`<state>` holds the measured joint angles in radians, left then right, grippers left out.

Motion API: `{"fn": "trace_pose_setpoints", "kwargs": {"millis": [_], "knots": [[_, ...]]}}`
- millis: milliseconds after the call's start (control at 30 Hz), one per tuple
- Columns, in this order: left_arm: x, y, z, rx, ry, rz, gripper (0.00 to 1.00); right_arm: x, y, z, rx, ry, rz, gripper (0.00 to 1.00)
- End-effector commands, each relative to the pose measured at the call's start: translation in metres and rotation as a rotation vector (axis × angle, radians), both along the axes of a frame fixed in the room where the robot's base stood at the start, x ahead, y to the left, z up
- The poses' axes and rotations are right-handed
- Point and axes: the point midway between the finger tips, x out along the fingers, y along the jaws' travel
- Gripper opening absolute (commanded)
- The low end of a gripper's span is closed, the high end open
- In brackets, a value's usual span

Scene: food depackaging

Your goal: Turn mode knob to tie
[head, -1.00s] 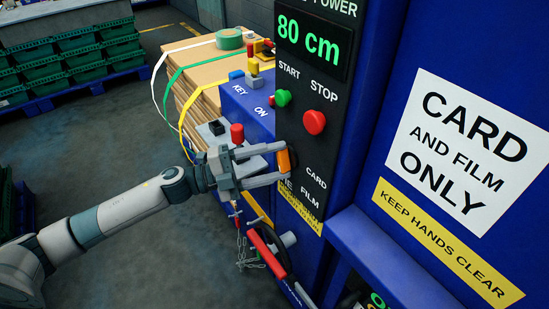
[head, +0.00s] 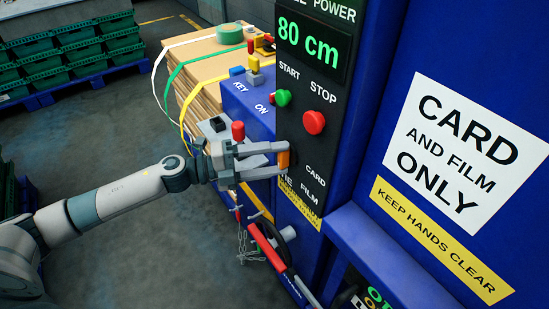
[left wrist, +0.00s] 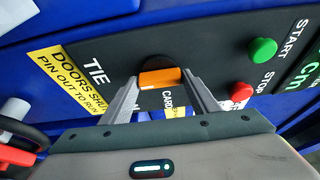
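The mode knob (head: 283,160) is an orange bar on a dark round base, low on the black control panel. It stands nearly upright in the head view and lies crosswise in the left wrist view (left wrist: 160,78). My left gripper (head: 280,160) has its two fingers at the knob's two ends, apparently touching and closed on it. The TIE label (left wrist: 95,72) shows left of the knob in the wrist view; CARD (head: 315,169) and FILM (head: 309,195) show beside it in the head view. Which label the knob points to, I cannot tell. My right gripper is out of view.
The green START button (head: 283,98) and red STOP button (head: 314,122) sit above the knob. A red-handled lever (head: 268,247) with a chain is below. A blue key box (head: 247,108) and strapped cardboard stack (head: 205,75) stand behind my left gripper.

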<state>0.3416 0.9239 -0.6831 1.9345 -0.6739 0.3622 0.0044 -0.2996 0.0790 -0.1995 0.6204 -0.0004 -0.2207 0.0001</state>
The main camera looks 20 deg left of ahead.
Motion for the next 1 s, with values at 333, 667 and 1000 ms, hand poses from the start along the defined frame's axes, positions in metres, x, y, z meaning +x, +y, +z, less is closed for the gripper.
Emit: {"fn": "trace_pose_setpoints", "kwargs": {"millis": [333,667,1000], "knots": [[0.000,0.000,0.000,-0.001,0.002,0.000,0.72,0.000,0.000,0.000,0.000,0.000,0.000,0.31],[-0.003,0.006,-0.002,-0.001,0.002,0.002,0.72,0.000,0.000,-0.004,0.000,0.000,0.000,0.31],[-0.024,0.043,-0.005,0.001,0.004,0.003,0.72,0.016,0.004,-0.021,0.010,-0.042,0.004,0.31]]}}
